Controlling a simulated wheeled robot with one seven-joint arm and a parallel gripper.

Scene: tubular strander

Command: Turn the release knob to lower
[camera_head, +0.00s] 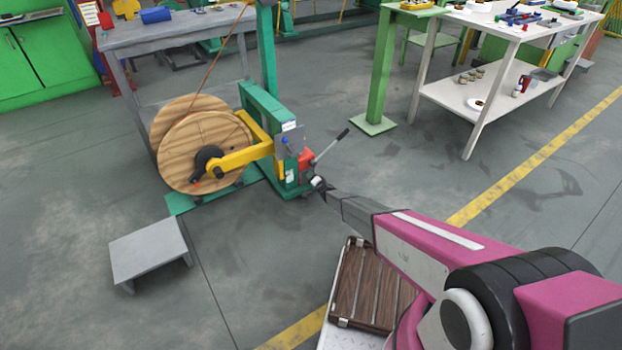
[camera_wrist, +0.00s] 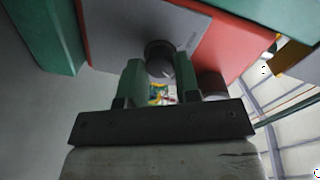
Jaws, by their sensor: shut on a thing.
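The release knob (camera_wrist: 158,52) is a dark round knob on a grey plate against a red body in the wrist view. My gripper (camera_wrist: 159,78) has its two green fingers shut on the knob, one on each side, hiding part of it. In the head view my gripper (camera_head: 319,184) is at the lower front of the green stand, just below the red pump body (camera_head: 306,157). The knob itself is too small to make out there. A lever with a dark grip (camera_head: 334,141) rises from the red body to the upper right.
A wooden cable reel (camera_head: 190,135) hangs on a yellow arm (camera_head: 235,157) beside the green stand (camera_head: 262,105). A low grey step (camera_head: 150,252) stands front left. A white table (camera_head: 480,90) and green post (camera_head: 380,75) stand behind. Floor between is clear.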

